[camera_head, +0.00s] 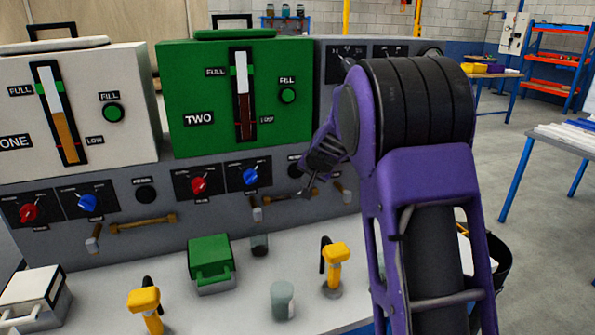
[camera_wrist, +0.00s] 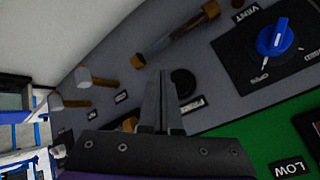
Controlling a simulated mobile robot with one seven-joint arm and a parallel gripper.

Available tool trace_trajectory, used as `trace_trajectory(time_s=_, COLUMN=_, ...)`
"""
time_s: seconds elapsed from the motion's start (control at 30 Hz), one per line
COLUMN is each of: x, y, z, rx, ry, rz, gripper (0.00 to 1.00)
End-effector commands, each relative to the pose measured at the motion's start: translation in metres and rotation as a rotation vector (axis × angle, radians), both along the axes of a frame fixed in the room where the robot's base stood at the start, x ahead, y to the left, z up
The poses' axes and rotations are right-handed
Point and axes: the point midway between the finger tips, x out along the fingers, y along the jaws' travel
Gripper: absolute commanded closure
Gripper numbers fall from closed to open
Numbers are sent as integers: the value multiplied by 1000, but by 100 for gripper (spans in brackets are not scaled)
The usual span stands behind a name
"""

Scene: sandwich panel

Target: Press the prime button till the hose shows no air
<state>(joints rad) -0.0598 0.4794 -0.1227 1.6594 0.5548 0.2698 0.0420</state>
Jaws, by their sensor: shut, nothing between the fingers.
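My gripper (camera_head: 309,194) is shut and empty in front of the panel under the green unit marked TWO. It also shows in the wrist view (camera_wrist: 161,73), its fingers together. A round black button (camera_wrist: 183,82) with a partly hidden label, seemingly PRIME, lies just right of the fingertips there; I cannot tell whether they touch it. The same button (camera_head: 295,170) is partly covered by my gripper in the head view. A short hose (camera_wrist: 172,40) with brown ends and a greyish middle runs above the fingertips in the wrist view. My arm hides part of this area in the head view.
A blue vent knob (camera_wrist: 275,38) is right of the button. The green unit (camera_head: 190,90) stands beside white unit ONE (camera_head: 20,80), which has its own black button (camera_head: 145,194) and hose (camera_head: 143,224). Yellow-headed pumps (camera_head: 335,255) and a jar (camera_head: 282,300) stand on the bench.

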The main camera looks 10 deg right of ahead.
Motion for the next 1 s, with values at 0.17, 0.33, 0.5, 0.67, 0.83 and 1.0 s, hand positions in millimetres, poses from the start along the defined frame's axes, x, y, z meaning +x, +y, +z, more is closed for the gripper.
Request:
trace_trajectory(time_s=0.17, x=20, y=4, z=3, rx=0, ry=1, rz=1, gripper=100)
trace_trajectory(time_s=0.33, x=29, y=6, z=1, rx=0, ry=0, rz=0, gripper=100)
trace_trajectory(time_s=0.5, x=30, y=6, z=1, rx=1, ry=-1, rz=1, gripper=100)
trace_trajectory(time_s=0.67, x=30, y=6, z=1, rx=1, ry=-1, rz=1, gripper=100)
trace_trajectory(time_s=0.83, x=30, y=6, z=1, rx=1, ry=-1, rz=1, gripper=100)
trace_trajectory(time_s=1.0, x=30, y=6, z=1, rx=0, ry=0, rz=0, gripper=100)
